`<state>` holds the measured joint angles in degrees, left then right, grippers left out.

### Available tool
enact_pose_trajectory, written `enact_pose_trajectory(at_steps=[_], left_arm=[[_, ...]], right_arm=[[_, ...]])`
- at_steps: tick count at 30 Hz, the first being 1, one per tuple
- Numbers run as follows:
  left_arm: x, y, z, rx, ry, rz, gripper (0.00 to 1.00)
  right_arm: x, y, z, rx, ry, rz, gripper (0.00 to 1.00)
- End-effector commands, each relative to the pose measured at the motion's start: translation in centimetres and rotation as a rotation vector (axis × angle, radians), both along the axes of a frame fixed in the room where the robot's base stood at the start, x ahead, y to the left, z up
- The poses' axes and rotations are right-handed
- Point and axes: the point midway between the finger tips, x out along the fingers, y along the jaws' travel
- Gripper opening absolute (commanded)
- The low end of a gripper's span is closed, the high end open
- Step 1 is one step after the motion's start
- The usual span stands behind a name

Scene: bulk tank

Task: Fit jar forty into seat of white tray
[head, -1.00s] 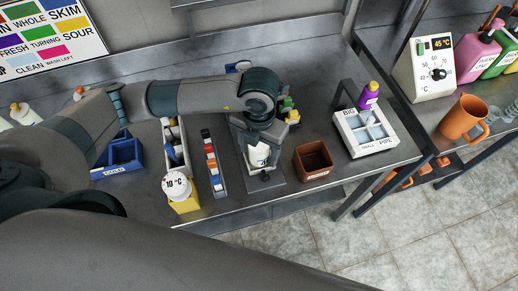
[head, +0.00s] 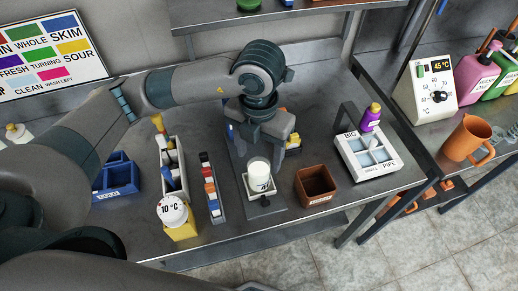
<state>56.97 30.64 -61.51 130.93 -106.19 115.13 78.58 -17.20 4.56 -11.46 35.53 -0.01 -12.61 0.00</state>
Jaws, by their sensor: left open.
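A jar (head: 259,172) with white contents and a dark-marked white label stands upright on a grey stand (head: 266,208); the number is too small to read surely. My left gripper (head: 262,152) is open and empty, just above and behind the jar's top, with its fingers pointing down. The white tray (head: 384,168) lies to the right, marked BIG, SMALL and PIPE, with square bluish compartments. A purple bottle with a yellow cap (head: 371,118) stands at its far right corner. My right gripper is not in view.
A brown box (head: 316,187) stands between the stand and the white tray. Left of the stand are a narrow rack (head: 211,190), a yellow 10 °C device (head: 175,216) and a blue bin (head: 118,176). An orange jug (head: 468,140) is on the right bench.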

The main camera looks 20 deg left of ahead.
Motion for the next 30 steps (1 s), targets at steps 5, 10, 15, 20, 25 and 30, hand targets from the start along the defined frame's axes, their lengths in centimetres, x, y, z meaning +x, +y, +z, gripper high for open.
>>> enact_pose_trajectory(at_steps=[5, 10, 15, 20, 25, 30], left_arm=[[0.1, 0.0, 1.7, -0.001, -0.003, -0.001, 0.62], [0.0, 0.0, 2.4, 0.0, 0.0, 0.001, 0.62], [0.0, 0.0, 2.5, 0.0, 0.0, 0.001, 0.62], [0.0, 0.0, 2.5, 0.0, 0.001, 0.001, 0.62], [0.0, 0.0, 2.5, 0.0, 0.001, 0.0, 0.62], [0.0, 0.0, 2.5, 0.0, 0.001, 0.0, 0.62]], right_arm=[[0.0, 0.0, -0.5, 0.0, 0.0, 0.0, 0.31], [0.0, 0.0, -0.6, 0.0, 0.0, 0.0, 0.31], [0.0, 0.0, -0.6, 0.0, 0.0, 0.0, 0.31], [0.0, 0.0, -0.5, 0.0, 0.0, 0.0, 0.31], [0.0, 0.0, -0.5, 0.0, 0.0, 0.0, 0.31], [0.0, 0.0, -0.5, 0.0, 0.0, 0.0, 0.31]])
